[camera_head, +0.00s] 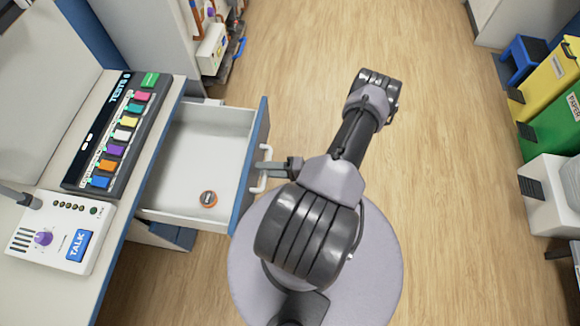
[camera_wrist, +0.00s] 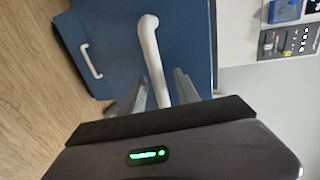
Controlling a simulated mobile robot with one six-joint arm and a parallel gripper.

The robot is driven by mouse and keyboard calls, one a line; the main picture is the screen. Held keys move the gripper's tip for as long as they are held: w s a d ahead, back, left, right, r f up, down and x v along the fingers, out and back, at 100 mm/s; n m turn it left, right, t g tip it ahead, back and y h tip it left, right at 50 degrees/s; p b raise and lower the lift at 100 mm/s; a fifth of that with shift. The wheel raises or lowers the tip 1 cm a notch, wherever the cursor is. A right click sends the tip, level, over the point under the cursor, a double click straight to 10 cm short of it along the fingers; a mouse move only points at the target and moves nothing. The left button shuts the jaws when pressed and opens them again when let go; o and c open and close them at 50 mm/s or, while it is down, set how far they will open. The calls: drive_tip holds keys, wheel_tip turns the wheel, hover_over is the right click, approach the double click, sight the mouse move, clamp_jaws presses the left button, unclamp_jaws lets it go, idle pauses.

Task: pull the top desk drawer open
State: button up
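The top desk drawer (camera_head: 185,208) is pulled well out of the desk. In the wrist view the handle (camera_wrist: 152,50) runs between the two fingers of my gripper (camera_wrist: 160,88). In the head view my gripper (camera_head: 276,168) reaches the handle from the right.
On the desktop (camera_head: 103,263) are a panel of coloured buttons (camera_head: 120,130) and a white box with a blue TALK button (camera_head: 62,235). A lower front has another white handle (camera_wrist: 91,60). Yellow and green bins (camera_head: 550,125) stand right. The wooden floor (camera_head: 450,200) between is clear.

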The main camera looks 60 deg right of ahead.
drive_tip(key=p+v, duration=0.2)
drive_tip(key=v, duration=1.5)
drive_tip(key=shift+s+p, duration=0.2)
drive_tip(key=shift+p, duration=0.15)
drive_tip(key=shift+d+r, duration=0.1)
